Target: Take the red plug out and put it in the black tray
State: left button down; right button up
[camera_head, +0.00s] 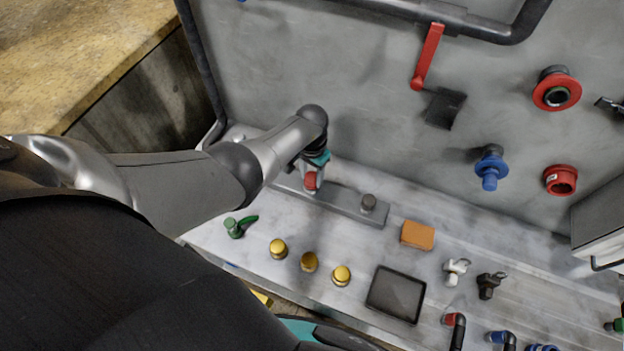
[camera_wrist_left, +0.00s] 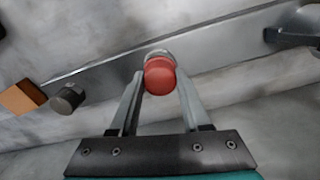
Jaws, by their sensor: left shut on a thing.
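The red plug (camera_head: 311,181) is at the grey bar (camera_head: 345,207) on the bench, at its left part. In the left wrist view the red plug (camera_wrist_left: 160,76) shows a rounded red end with a light metal collar behind it, over the bar (camera_wrist_left: 115,80). My left gripper (camera_head: 313,172) is shut on the red plug, with a finger on each side of it. Whether the plug still sits in the bar cannot be told. The black tray (camera_head: 396,294) lies flat and empty near the bench's front edge. My right gripper is not in view.
A dark grey knob (camera_head: 368,203) stands on the bar, with an orange block (camera_head: 418,235) to its right. Several yellow knobs (camera_head: 309,262) and a green handle (camera_head: 239,226) line the front left. White and black valves (camera_head: 488,285) stand right of the tray. A grey wall rises behind.

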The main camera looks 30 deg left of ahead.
pick_arm(q)
jog(key=shift+c, duration=1.4)
grip_release()
jog(key=shift+c, duration=0.4)
jog(key=m, duration=0.4)
jog(key=shift+m, duration=0.3)
jog(key=m+b, duration=0.1)
jog(key=m, duration=0.4)
jog(key=shift+m, duration=0.3)
jog(key=m, duration=0.5)
jog(key=shift+b, duration=0.3)
jog(key=m, duration=0.5)
jog(key=shift+b, duration=0.4)
